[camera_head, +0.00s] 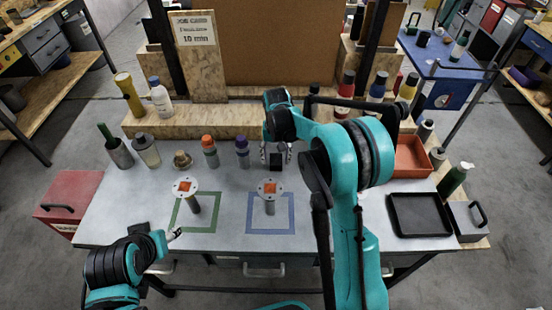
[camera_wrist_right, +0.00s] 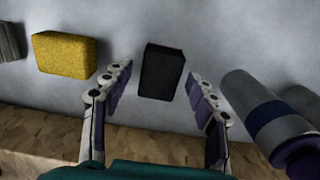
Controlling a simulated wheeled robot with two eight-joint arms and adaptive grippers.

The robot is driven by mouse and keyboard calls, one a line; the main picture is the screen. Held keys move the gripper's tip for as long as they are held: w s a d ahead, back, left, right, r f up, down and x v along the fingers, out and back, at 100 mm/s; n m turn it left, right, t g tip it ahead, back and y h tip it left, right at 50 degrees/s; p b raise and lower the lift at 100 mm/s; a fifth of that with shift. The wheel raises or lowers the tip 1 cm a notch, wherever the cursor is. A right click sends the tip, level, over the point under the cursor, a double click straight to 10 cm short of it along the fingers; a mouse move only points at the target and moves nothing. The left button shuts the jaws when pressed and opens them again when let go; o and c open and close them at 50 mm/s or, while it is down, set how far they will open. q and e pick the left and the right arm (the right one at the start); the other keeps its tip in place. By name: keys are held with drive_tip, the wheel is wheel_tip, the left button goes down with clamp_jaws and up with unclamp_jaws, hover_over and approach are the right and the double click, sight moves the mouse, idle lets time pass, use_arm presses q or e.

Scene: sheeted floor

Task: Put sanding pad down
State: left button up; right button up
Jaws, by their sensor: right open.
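The sanding pad seems to be the small black block (camera_wrist_right: 161,72), seen in the right wrist view on the grey tabletop. It also shows in the head view as a dark block (camera_head: 277,160) near the back of the table. My right gripper (camera_wrist_right: 162,80) is open, with a finger on each side of the block and a visible gap on both sides. In the head view, my right gripper (camera_head: 276,155) is at the block, partly behind my arm. My left gripper (camera_head: 175,235) is at the table's front left edge, apart from the block; its fingers are too small to read.
A yellow sponge (camera_wrist_right: 65,54) and a purple-capped bottle (camera_wrist_right: 265,118) flank the gripper. Two discs on stems stand by the green square (camera_head: 180,222) and blue square (camera_head: 286,228). A black tray (camera_head: 420,216) lies right. A wooden riser (camera_head: 228,118) runs along the back.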

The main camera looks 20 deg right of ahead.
sight(276, 159)
drive_tip(key=s+r+t+p, duration=0.1)
drive_tip(key=s+r+p, duration=0.3)
drive_tip(key=r, duration=1.2)
drive_tip(key=s+n+t+b, duration=0.1)
drive_tip(key=s+n+t, duration=0.2)
drive_tip(key=s, duration=1.9)
drive_tip(key=t, duration=0.3)
drive_tip(key=shift+f, duration=0.25)
drive_tip(key=shift+d, duration=0.1)
drive_tip(key=shift+f+b, duration=0.3)
drive_tip(key=shift+f, duration=0.05)
